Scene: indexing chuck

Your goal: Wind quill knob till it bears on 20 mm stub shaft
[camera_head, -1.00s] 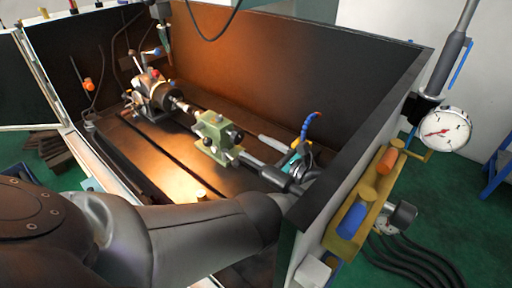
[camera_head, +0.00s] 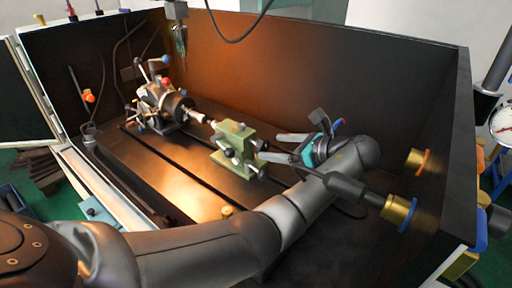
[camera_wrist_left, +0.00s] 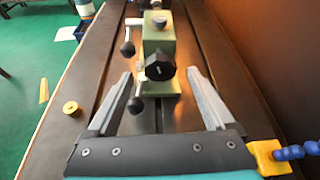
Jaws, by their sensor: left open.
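The green tailstock (camera_head: 233,150) stands on the bed; it also fills the upper middle of the left wrist view (camera_wrist_left: 158,42). Its black faceted quill knob (camera_wrist_left: 160,66) faces my left wrist camera. In the head view the knob (camera_head: 262,145) is small and partly hidden by a finger. My left gripper (camera_wrist_left: 159,76) is open, one finger on each side of the knob with gaps showing; it also shows in the head view (camera_head: 272,147). The pale stub shaft (camera_head: 196,116) sticks out of the chuck (camera_head: 172,106) towards the tailstock. Whether they touch I cannot tell. My right gripper is not visible.
Two levers with ball ends (camera_wrist_left: 130,48) stand left of the knob, the lower one near the left finger. A brass knob (camera_wrist_left: 71,108) sits on the bed's left. The dark back wall (camera_head: 300,75) runs close behind my gripper.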

